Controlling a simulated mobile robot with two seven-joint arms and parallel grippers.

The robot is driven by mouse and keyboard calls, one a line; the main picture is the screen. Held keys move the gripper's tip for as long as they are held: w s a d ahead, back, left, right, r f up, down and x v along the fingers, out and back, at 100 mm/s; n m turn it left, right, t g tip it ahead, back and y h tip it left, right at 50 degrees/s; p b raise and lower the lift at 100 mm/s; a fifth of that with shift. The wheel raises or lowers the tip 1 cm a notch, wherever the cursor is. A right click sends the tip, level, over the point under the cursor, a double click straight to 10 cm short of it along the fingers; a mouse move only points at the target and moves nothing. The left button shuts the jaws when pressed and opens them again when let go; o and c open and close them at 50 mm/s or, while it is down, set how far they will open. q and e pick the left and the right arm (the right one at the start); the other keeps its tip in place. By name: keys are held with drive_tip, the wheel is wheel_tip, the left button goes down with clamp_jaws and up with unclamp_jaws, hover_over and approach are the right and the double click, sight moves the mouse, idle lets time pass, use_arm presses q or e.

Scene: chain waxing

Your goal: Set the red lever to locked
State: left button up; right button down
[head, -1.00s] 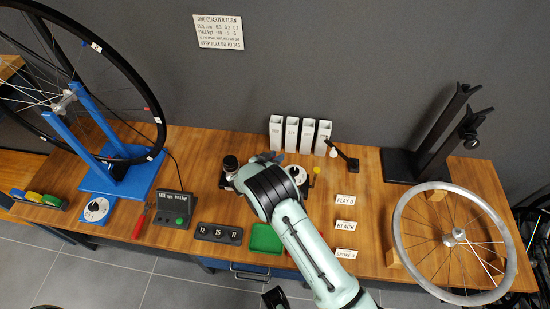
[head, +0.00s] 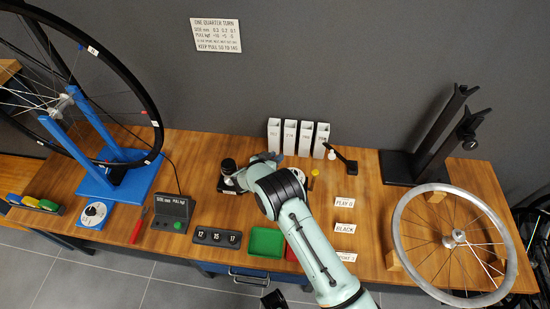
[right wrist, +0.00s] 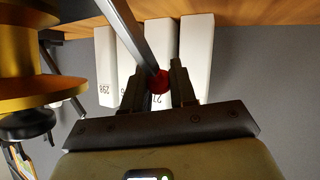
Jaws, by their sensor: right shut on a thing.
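The red lever shows in the right wrist view as a flat grey bar (right wrist: 134,38) ending in a red knob (right wrist: 159,82). My right gripper (right wrist: 158,88) is shut on the red knob, with one dark finger on each side. In the head view my right gripper (head: 262,159) is over the middle of the bench, beside a small fixture with a dark round top (head: 229,167). My own arm hides most of the lever and the fixture there. The locked and unlocked marks cannot be seen.
White upright boxes (head: 289,137) stand behind the gripper. A gold spool-shaped part (right wrist: 30,65) is close by in the wrist view. A green tray (head: 266,242) lies in front. A blue wheel stand (head: 119,178) is left; a silver rim (head: 402,212) and black stand (head: 404,167) are right.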

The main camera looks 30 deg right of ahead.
drive_tip(key=shift+a+f, duration=0.1)
drive_tip(key=c, duration=1)
unclamp_jaws()
drive_tip(key=shift+w, duration=0.1)
drive_tip(key=p+v, duration=0.1)
drive_tip(key=v, duration=1.2)
drive_tip(key=shift+a+p, duration=0.15)
drive_tip(key=shift+p, duration=0.15)
